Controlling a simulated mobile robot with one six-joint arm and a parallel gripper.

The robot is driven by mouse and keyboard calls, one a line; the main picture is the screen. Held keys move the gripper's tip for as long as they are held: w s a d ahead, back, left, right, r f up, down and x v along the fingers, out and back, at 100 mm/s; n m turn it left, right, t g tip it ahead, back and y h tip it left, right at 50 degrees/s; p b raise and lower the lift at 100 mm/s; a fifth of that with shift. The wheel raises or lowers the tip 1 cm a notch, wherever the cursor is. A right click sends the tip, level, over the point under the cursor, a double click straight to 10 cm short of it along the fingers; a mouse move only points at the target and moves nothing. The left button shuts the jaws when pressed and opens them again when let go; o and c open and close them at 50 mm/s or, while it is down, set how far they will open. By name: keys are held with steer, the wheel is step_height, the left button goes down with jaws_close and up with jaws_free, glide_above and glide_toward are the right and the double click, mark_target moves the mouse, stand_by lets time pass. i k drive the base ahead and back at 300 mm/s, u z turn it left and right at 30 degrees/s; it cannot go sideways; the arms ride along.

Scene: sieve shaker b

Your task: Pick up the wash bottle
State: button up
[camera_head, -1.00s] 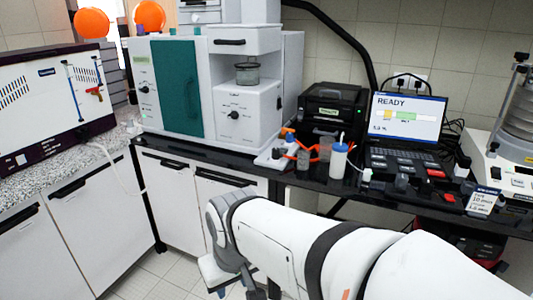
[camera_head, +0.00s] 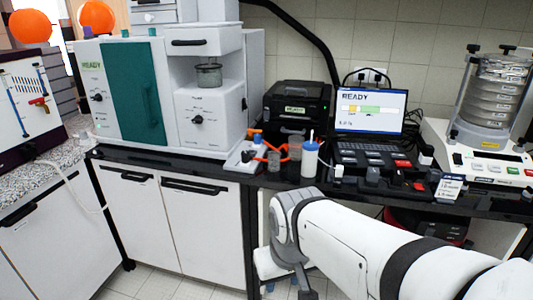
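A white bottle with a blue top and a thin upright spout (camera_head: 310,157), which looks like the wash bottle, stands upright on the black bench top in the middle of the view. It is apart from my arm, which crosses the lower right in front of the bench and bends down at its rounded joint. My gripper's fingertips do not show; the end of the arm runs low behind that joint and out of the frame.
Clear containers (camera_head: 273,160) and orange tubing (camera_head: 271,147) stand close left of the bottle. A laptop-like display (camera_head: 372,110) and a black keypad unit (camera_head: 372,156) are to its right. A sieve shaker (camera_head: 490,100) stands far right, a large white-green instrument (camera_head: 219,80) left.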

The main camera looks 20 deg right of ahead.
mark_target(309, 159)
steer(key=u, duration=0.05)
steer(key=i, duration=1)
steer(key=z, duration=0.05)
